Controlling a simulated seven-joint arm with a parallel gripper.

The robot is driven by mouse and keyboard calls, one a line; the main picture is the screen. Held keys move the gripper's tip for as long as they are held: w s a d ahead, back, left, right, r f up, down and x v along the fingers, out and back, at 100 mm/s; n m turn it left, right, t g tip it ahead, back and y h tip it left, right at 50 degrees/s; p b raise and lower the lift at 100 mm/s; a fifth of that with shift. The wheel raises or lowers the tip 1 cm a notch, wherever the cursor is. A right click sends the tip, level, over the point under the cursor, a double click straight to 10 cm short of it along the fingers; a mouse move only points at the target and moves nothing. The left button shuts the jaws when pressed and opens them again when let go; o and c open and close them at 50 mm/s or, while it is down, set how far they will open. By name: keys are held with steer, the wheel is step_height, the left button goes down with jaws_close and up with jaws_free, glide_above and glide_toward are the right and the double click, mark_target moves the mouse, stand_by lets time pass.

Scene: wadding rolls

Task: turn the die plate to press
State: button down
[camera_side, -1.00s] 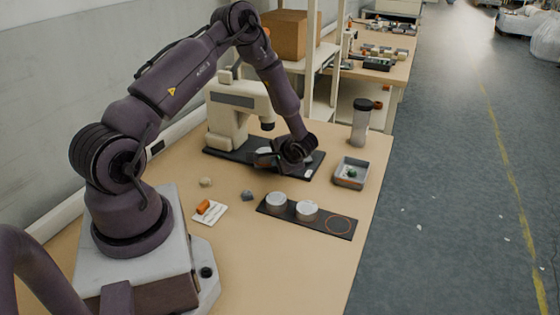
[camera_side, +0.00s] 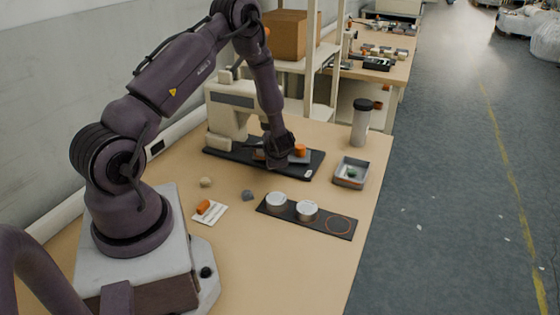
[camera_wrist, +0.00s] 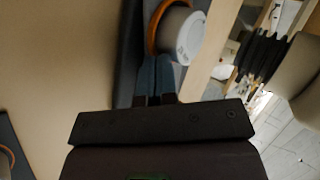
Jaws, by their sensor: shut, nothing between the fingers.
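The beige press (camera_side: 232,108) stands on a black base (camera_side: 227,153) at the back of the table. A grey plate-like part (camera_side: 301,159) with an orange piece (camera_side: 300,149) lies on the right half of this base; I take it for the die plate, partly hidden by my gripper. My gripper (camera_side: 276,163) points down just left of it, low over the base. In the wrist view my blue-grey fingers (camera_wrist: 155,62) are together and empty, close to a pale round piece with an orange rim (camera_wrist: 179,35). I cannot tell whether they touch it.
A black strip (camera_side: 282,214) holds two white round pieces and an orange ring mark. A grey tray (camera_side: 351,182) with a green item and a tumbler (camera_side: 361,122) stand right. An orange block (camera_side: 203,206) lies on a white card.

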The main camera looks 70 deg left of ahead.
steer(key=shift+a, duration=0.75)
steer(key=shift+w+a, duration=0.1)
steer(key=shift+a, duration=0.15)
stand_by(0.3)
steer(key=d, duration=0.1)
steer(key=s+d, duration=0.1)
steer(key=d, duration=0.2)
steer(key=shift+s+d+r, duration=0.25)
steer(key=shift+s+r, duration=0.1)
steer(key=s+d+r+n+g+h, duration=0.1)
steer(key=s+d+r+g, duration=0.1)
steer(key=s+d+r, duration=0.4)
steer(key=s+d+r+g+h, duration=0.15)
steer(key=s+d+r, duration=0.25)
steer(key=r, duration=0.4)
steer(key=s+d+r+t+h, duration=0.3)
steer(key=d+r+t+h, duration=0.3)
steer(key=d+r, duration=1)
steer(key=shift+d+r+n+t+h, duration=0.4)
steer(key=shift+r+t, duration=0.25)
steer(key=shift+t, duration=0.2)
